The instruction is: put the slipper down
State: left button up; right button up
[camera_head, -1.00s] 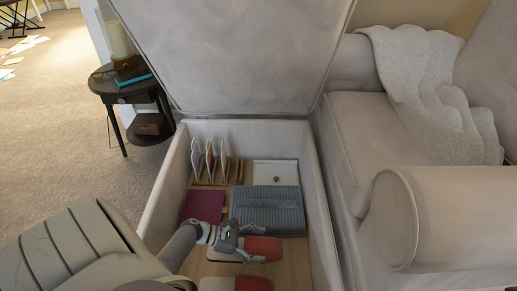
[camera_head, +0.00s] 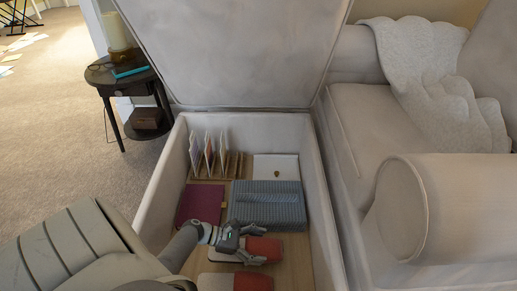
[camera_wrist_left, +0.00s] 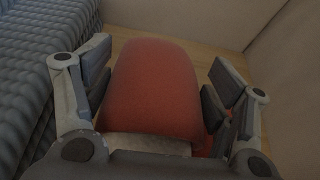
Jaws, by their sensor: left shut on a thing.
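A red slipper (camera_head: 266,246) with a pale rear part is in the open storage box, by the folded grey ribbed textile. My left gripper (camera_head: 250,243) is shut on it, and in the left wrist view the slipper's red top (camera_wrist_left: 155,88) lies between the two fingers (camera_wrist_left: 160,95). I cannot tell whether its sole touches the box floor. A second red and pale slipper (camera_head: 250,283) lies nearer to me, cut by the lower picture edge. Some of its red shows below the right finger in the wrist view (camera_wrist_left: 222,140). My right gripper is not in view.
The box's pale walls (camera_head: 320,220) and raised lid (camera_head: 235,50) surround the space. Inside are a maroon item (camera_head: 200,203), the grey textile (camera_head: 268,204), upright cards (camera_head: 208,155) and a white tray (camera_head: 276,167). Bare wooden floor (camera_head: 298,255) shows at right.

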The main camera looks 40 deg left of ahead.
pick_arm(q)
jog(key=shift+f, duration=0.2)
jog(key=o, duration=1.7)
